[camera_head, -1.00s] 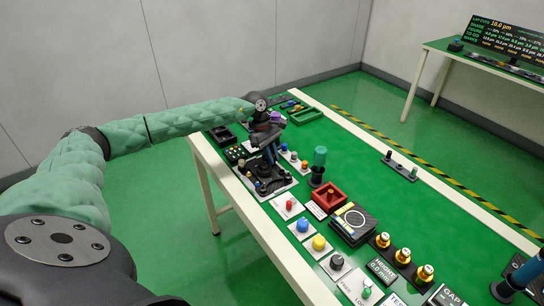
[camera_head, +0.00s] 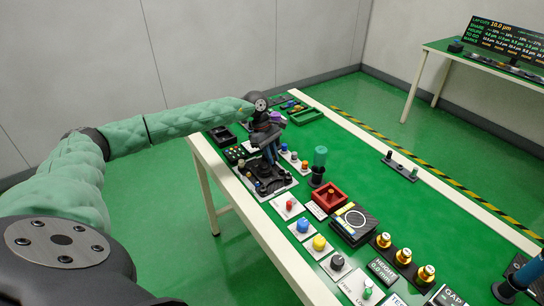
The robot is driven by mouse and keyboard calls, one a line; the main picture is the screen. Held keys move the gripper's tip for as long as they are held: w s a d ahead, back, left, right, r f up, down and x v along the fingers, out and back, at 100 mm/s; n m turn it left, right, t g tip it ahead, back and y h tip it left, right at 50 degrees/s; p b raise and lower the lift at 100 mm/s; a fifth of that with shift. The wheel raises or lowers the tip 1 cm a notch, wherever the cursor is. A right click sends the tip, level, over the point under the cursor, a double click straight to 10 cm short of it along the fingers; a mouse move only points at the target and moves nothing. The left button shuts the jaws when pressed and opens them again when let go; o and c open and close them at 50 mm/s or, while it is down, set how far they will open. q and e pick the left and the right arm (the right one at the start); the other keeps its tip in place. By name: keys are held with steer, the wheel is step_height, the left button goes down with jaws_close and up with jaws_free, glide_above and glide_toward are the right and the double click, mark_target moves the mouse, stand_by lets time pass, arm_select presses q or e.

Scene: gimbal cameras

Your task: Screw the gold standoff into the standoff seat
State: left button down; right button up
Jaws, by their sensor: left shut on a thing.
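My left gripper (camera_head: 271,154) points down over the black fixture plate (camera_head: 281,188) near the table's left edge. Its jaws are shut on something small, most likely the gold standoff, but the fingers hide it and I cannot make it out. The standoff seat cannot be told apart among the dark parts under the fingertips. Whether the held part touches the seat is too small to tell. My right gripper does not show clearly.
A tan post (camera_head: 241,163) and a blue-topped post (camera_head: 258,186) stand close to the gripper. A green-topped cylinder (camera_head: 320,157), a red tray (camera_head: 329,197) and several coloured knobs stand to the right. The table's far middle is mostly clear.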

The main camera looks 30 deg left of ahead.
arm_select(q)
steer(key=shift+f, duration=0.1)
stand_by(0.3)
steer(key=c, duration=1.3)
jaws_free()
steer(key=shift+b+v, duration=0.95)
steer(key=shift+v, duration=2.95)
